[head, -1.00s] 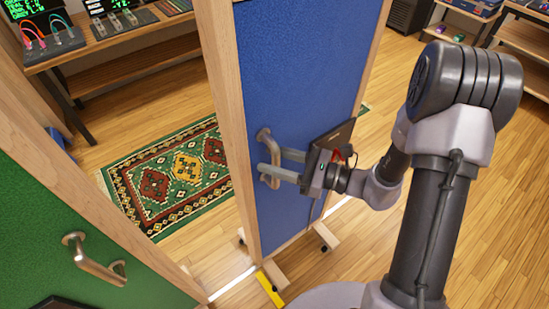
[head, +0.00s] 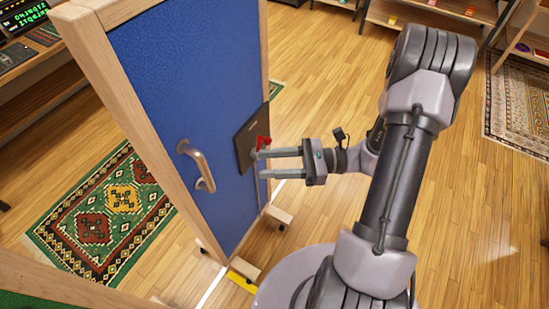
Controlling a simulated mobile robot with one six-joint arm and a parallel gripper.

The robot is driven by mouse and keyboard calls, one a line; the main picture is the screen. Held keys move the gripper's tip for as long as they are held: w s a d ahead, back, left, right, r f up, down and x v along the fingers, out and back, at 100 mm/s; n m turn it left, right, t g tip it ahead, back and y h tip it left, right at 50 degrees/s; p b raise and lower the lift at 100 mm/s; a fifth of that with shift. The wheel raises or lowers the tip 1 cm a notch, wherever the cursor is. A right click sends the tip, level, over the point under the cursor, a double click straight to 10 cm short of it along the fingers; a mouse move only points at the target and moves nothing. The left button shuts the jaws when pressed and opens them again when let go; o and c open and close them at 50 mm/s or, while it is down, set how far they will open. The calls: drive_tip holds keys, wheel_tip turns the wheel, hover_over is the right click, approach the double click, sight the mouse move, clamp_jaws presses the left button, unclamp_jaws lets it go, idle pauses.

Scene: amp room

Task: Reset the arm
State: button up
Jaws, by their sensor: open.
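My gripper (head: 262,165) is open in the head view, its two fingers pointing left with nothing between them. I cannot tell whether the fingertips touch the plate. A metal handle (head: 198,165) on the blue panel is to the left of the fingertips, apart from them. My arm is bent, on the right side of the view.
The blue panel has a wooden frame and small feet (head: 280,214) on the wooden floor (head: 455,225). A patterned green rug (head: 60,245) lies behind it. Shelves (head: 425,18) stand at the back, and another rug (head: 520,105) lies at the far right. Floor at right is clear.

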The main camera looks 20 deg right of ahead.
drive_tip(key=shift+s+d, duration=0.15)
drive_tip(key=shift+d, duration=0.3)
drive_tip(key=s+a+r+n+g+h+b, duration=0.2)
drive_tip(key=s+a+r+n+g+h, duration=0.4)
drive_tip(key=s+a+n+g+h, duration=0.45)
wheel_tip(320, 180, up, 7)
drive_tip(key=d+n+t+h, duration=0.2)
drive_tip(key=n+t+h, duration=0.2)
drive_tip(key=n+t, duration=0.3)
drive_tip(key=shift+d+f+t, duration=0.15)
drive_tip(key=shift+t, duration=1.1)
drive_tip(key=shift+s+n, duration=0.1)
drive_tip(key=shift+n, duration=0.15)
